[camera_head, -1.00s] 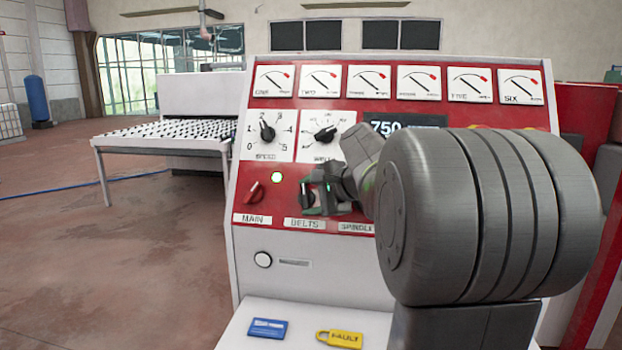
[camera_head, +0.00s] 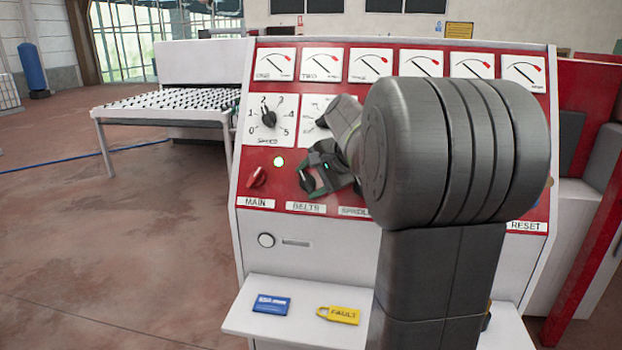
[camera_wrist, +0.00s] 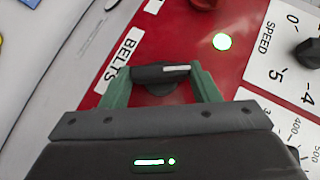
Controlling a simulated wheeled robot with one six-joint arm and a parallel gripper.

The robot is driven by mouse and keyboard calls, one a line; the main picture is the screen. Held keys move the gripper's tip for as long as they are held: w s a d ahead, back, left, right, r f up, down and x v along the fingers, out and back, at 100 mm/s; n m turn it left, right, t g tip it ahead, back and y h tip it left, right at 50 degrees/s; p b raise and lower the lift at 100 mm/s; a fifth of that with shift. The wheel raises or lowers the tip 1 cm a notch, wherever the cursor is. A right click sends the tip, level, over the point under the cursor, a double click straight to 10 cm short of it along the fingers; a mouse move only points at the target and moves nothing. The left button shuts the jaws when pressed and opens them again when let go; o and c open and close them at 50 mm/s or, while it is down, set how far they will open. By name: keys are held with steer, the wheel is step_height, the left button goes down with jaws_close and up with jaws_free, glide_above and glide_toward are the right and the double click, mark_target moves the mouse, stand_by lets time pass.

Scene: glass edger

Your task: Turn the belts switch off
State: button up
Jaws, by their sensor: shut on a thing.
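The belts switch is a black knob with a white mark on the red panel, seen in the wrist view (camera_wrist: 160,74) above the BELTS label (camera_wrist: 120,67). In that view the knob lies lengthwise between the two green fingers of my gripper (camera_wrist: 163,82), which is shut on its ends. In the head view my gripper (camera_head: 312,182) is at the panel above the BELTS label (camera_head: 306,208), tilted, and it mostly hides the knob.
The red main switch (camera_head: 256,177) is close to the left, with a lit green lamp (camera_head: 278,161) above it. The speed dial (camera_head: 268,118) is higher up.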

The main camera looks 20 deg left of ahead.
steer(key=o, duration=1)
steer(key=b+v, duration=0.2)
steer(key=v, duration=1.1)
steer(key=shift+d+r, duration=0.25)
steer(key=p+x, duration=0.2)
steer(key=x, duration=1.1)
steer(key=shift+a+f, duration=0.3)
